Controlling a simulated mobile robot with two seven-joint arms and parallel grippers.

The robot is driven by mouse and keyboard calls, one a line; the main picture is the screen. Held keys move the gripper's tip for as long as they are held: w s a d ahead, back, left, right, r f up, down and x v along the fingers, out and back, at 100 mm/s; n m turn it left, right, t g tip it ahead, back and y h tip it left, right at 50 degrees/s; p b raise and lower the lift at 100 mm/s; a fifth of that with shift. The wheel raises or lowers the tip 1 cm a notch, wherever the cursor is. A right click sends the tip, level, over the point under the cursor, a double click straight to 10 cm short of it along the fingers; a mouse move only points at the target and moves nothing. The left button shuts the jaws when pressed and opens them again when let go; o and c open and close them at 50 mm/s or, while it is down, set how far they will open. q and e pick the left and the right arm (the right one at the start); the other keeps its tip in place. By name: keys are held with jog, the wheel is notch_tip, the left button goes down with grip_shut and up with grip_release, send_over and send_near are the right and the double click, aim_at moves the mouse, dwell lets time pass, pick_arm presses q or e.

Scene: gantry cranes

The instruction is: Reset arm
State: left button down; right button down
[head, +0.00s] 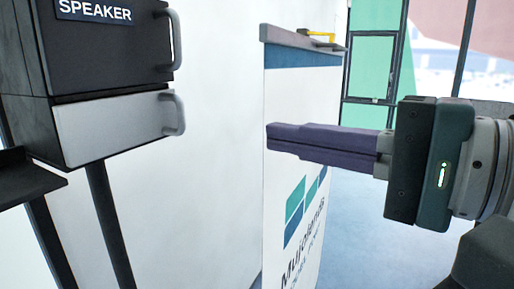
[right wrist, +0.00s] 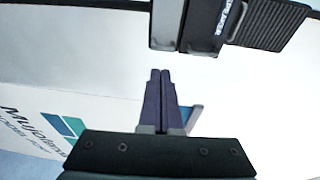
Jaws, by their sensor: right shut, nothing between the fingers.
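My right gripper (head: 272,137) comes in from the right in the head view and points left. Its dark purple fingers are together and empty, held in the air in front of a white counter. In the right wrist view the two fingers (right wrist: 160,75) also lie side by side with nothing between them. Beyond their tips is a black cabinet unit with light-coloured parts. My left gripper is in neither view.
A black speaker cabinet (head: 105,45) with a grey drawer (head: 115,127) and handles stands at the left. The white counter (head: 290,110) with a logo stands behind my right gripper. A small yellow object (head: 320,36) is on its top. Blue floor (head: 370,230) shows at the right.

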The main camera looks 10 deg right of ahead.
jog(key=s+d+f+n+g+h, duration=0.25)
jog(key=s+f+n, duration=0.2)
jog(key=f, duration=0.35)
jog(key=s+d+f+n+g+h, duration=0.1)
jog(key=s+f+n+g+h, duration=0.25)
jog(key=s+f, duration=0.35)
jog(key=s+d+f+n+g+h, duration=0.3)
jog(key=s+d+f+h, duration=0.3)
jog(key=s+d, duration=0.25)
notch_tip(320, 180, up, 14)
jog(key=p, duration=1.5)
jog(key=shift+a+r, duration=0.25)
jog(key=shift+a, duration=0.15)
jog(key=c, duration=1.5)
grip_release()
